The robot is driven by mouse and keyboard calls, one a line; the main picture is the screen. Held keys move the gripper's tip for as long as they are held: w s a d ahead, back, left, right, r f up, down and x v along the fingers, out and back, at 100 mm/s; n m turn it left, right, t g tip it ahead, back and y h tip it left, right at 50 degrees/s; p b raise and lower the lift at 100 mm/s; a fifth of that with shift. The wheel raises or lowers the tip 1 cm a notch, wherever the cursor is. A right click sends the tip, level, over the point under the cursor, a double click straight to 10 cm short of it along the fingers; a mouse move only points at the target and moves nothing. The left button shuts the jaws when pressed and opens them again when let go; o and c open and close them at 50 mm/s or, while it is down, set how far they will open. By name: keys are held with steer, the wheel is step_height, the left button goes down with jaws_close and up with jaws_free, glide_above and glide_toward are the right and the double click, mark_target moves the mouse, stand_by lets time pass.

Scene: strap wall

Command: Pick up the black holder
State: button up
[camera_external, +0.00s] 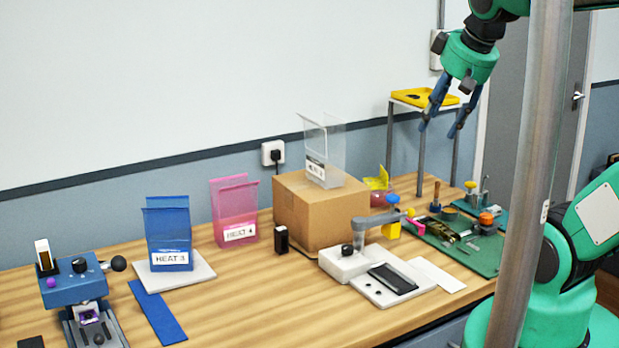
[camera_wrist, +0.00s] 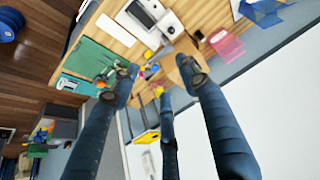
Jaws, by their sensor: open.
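A small upright black block (camera_external: 281,240), which may be the black holder, stands on the workbench by the left front of the cardboard box. A flat black piece (camera_external: 393,279) lies on a light grey plate further right, and a small dark item (camera_external: 412,96) lies on the yellow tray. I cannot tell for sure which is the holder. My gripper (camera_external: 437,131) is open and empty, high above the bench's back right, in front of the yellow-topped stand. In the wrist view, its spread blue fingers (camera_wrist: 159,68) hold nothing.
The cardboard box (camera_external: 310,213) bears a clear pouch stand (camera_external: 325,150). Blue (camera_external: 169,232) and pink (camera_external: 234,210) stands are left of it. A green mat (camera_external: 465,243) with tools lies at right. The yellow tray (camera_external: 440,98) tops a tall stand. A grey pole crosses the foreground.

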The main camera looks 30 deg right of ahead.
steer(key=w+a+f+g+p, duration=0.1)
steer(key=w+a+f, duration=0.2)
steer(key=w, duration=0.8)
steer(key=w+a+f+p, duration=0.1)
steer(key=w+a+f, duration=0.1)
steer(key=w, duration=0.9)
steer(key=w+a+f+p, duration=0.1)
steer(key=w+a+f, duration=0.1)
steer(key=w+f, duration=0.3)
steer(key=w+a+f, duration=0.3)
steer(key=w+f, duration=0.2)
steer(key=f, duration=0.3)
steer(key=w+a+f+n+g+p, duration=0.1)
steer(key=w+a+f, duration=0.2)
steer(key=w+f, duration=0.2)
steer(key=shift+p+x, duration=0.35)
steer(key=shift+x, duration=0.65)
steer(key=shift+w+a, duration=0.1)
steer(key=x, duration=0.8)
steer(key=shift+f+b, duration=0.2)
steer(key=shift+b, duration=0.1)
steer(key=shift+a, duration=0.1)
